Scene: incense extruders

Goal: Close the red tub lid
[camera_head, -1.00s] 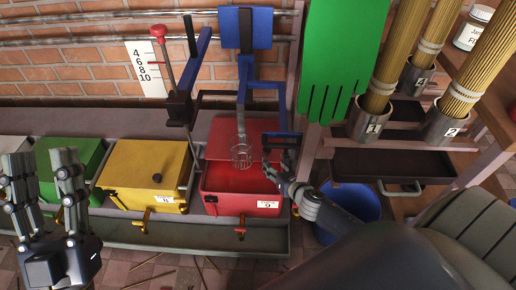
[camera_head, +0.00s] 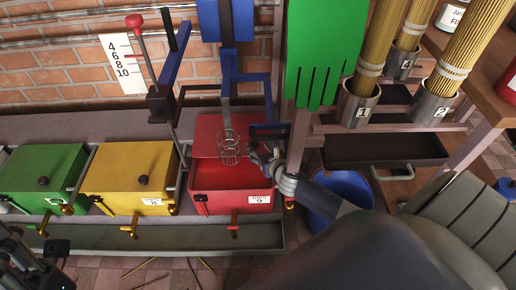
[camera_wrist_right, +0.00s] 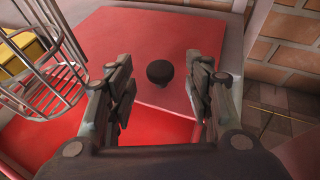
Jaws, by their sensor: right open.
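The red tub (camera_head: 232,203) stands at the right end of the row, and its inside shows. Its red lid (camera_head: 207,128) is open, raised at the back of the tub. The lid also shows in the right wrist view (camera_wrist_right: 110,48), with a round black knob (camera_wrist_right: 160,72) on it. My right gripper (camera_head: 262,153) is over the tub's right side, near the lid. In the wrist view its open fingers (camera_wrist_right: 163,88) stand apart, with the knob in line between them; contact is not visible. My left gripper (camera_head: 28,262) is partly cut off at the lower left.
A wire basket (camera_head: 229,150) hangs from a blue press (camera_head: 230,70) in front of the lid, left of my right gripper. Yellow (camera_head: 125,190) and green (camera_head: 35,180) tubs stand closed to the left. A green slotted panel (camera_head: 325,50) hangs at upper right.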

